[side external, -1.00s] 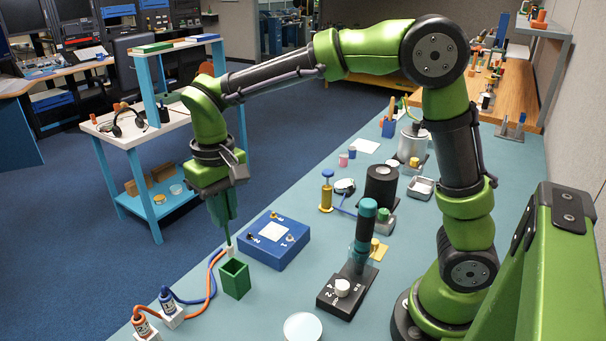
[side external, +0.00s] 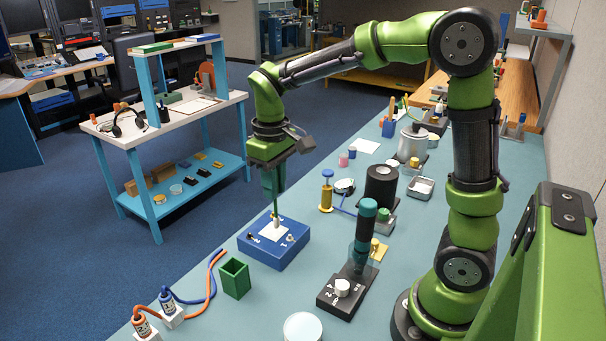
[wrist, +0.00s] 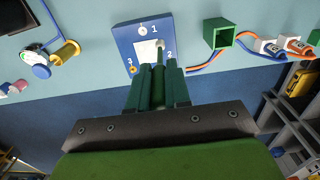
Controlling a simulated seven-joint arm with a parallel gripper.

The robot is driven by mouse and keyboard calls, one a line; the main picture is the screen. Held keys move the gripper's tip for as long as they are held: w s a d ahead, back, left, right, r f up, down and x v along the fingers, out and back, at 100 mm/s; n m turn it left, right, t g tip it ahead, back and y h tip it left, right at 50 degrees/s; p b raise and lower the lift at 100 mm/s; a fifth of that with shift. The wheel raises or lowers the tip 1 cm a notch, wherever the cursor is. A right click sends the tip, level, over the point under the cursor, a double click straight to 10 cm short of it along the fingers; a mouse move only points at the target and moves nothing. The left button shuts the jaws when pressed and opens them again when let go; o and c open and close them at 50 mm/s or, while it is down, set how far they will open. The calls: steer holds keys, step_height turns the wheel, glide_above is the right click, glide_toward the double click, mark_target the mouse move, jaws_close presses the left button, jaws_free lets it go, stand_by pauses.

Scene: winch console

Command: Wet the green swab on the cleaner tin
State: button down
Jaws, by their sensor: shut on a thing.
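My gripper (side external: 273,192) is shut on the green swab (wrist: 158,85), a thin upright stick between its fingers; the gripper also shows in the wrist view (wrist: 160,70). The swab's lower end is over the white panel of the blue box (side external: 262,254); I cannot tell whether it touches. The green square holder (side external: 236,279) stands open to the left of the box. No tin is clearly labelled as the cleaner. A round shallow tin (side external: 345,186) lies beyond the box, and a pale round lid or dish (side external: 303,328) lies at the front edge of the picture.
A yellow spool with a blue top (side external: 326,194), a black cylinder (side external: 381,186) and a black switch base (side external: 340,292) stand to the right. The bench between box and switch base is clear.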

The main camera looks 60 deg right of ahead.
stand_by(0.6)
steer(key=shift+a, duration=0.2)
steer(key=s+a+g+y, duration=0.2)
steer(key=s+a+g, duration=0.1)
steer(key=s+a, duration=0.95)
step_height(320, 180, down, 6)
steer(key=shift+d, duration=0.3)
steer(key=shift+s+f, duration=0.1)
steer(key=shift+f, duration=0.35)
stand_by(0.7)
stand_by(0.5)
step_height(320, 180, up, 7)
stand_by(0.7)
stand_by(0.4)
